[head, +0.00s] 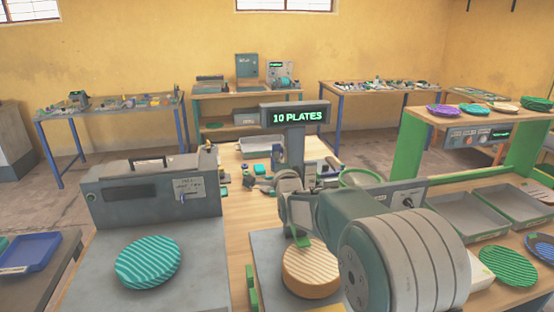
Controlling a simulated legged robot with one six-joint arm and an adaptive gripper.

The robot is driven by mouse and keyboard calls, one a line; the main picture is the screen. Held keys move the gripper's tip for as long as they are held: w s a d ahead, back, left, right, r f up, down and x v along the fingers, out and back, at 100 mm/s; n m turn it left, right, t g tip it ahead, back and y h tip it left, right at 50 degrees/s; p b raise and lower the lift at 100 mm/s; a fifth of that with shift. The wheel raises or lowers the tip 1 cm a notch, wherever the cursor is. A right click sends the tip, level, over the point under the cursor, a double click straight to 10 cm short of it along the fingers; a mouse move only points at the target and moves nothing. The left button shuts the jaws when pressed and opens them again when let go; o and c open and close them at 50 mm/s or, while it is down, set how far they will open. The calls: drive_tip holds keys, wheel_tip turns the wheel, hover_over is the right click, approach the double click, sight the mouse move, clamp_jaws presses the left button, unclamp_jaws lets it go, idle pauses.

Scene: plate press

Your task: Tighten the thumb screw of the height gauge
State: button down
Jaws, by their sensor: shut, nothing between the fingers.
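My arm reaches in from the lower right and covers much of the workbench's middle. My gripper (264,184) is at the arm's far end, small and partly hidden by my wrist. It is shut and empty, above the bench near the foot of the display post. I cannot clearly make out the height gauge or its thumb screw. A green part (299,238) stands above a round tan ribbed plate (308,272), just below my wrist; I cannot tell whether it belongs to the gauge.
A display (295,117) reading "10 PLATES" stands on a post behind my wrist. A grey machine (150,200) with a teal ribbed plate (148,262) before it is at left. Grey trays (468,215) and a green-framed shelf (408,150) are at right. Bare bench shows left of centre.

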drive_tip(key=shift+w+f+t+y, duration=0.15)
drive_tip(key=shift+f+t+y, duration=0.15)
drive_tip(key=shift+t, duration=0.7)
drive_tip(key=t, duration=0.2)
drive_tip(key=w+t+y, duration=0.1)
drive_tip(key=shift+a+f+t, duration=0.2)
drive_tip(key=shift+f+t, duration=0.15)
drive_tip(key=shift+t, duration=0.05)
drive_tip(key=shift+w+a+f, duration=0.1)
drive_tip(key=shift+w+f, duration=0.05)
drive_tip(key=shift+w, duration=0.3)
drive_tip(key=shift+w+a, duration=0.1)
drive_tip(key=shift+w, duration=0.2)
drive_tip(key=shift+w+a, duration=0.1)
drive_tip(key=shift+w, duration=0.2)
idle(1.4)
